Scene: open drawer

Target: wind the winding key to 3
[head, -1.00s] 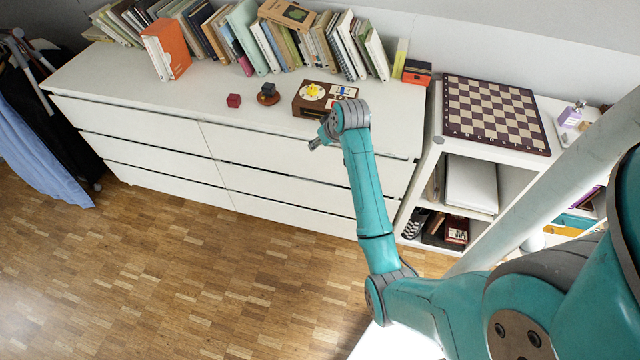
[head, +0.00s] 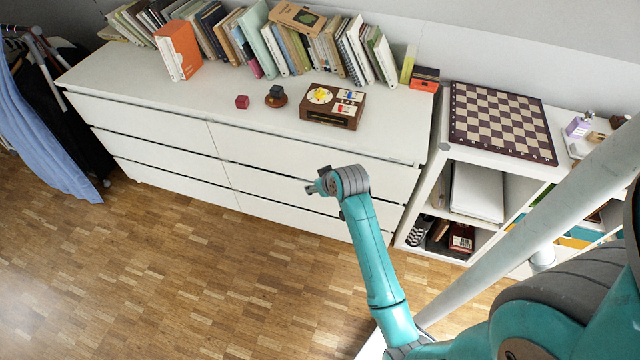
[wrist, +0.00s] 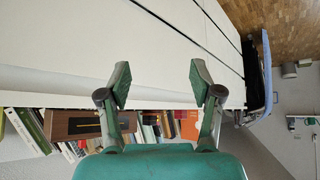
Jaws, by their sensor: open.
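The winding key (head: 320,94) is a small yellow piece on a round white dial. The dial is on top of a brown wooden box (head: 330,117), which stands on the white dresser. I cannot read the dial's numbers. My gripper (head: 311,188) is in front of the dresser's drawers, apart from the box and the key. In the wrist view, my gripper (wrist: 160,83) has its two fingers spread wide with nothing between them. The box's front face (wrist: 75,124) shows at the lower left there, partly behind a finger; its dial is hidden.
A red cube (head: 242,101) and a dark cube on a round base (head: 277,97) sit left of the box. Books (head: 285,45) line the back of the dresser top (head: 200,95). A chessboard (head: 500,122) lies on the shelf unit at right. Open floor (head: 200,260) is in front.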

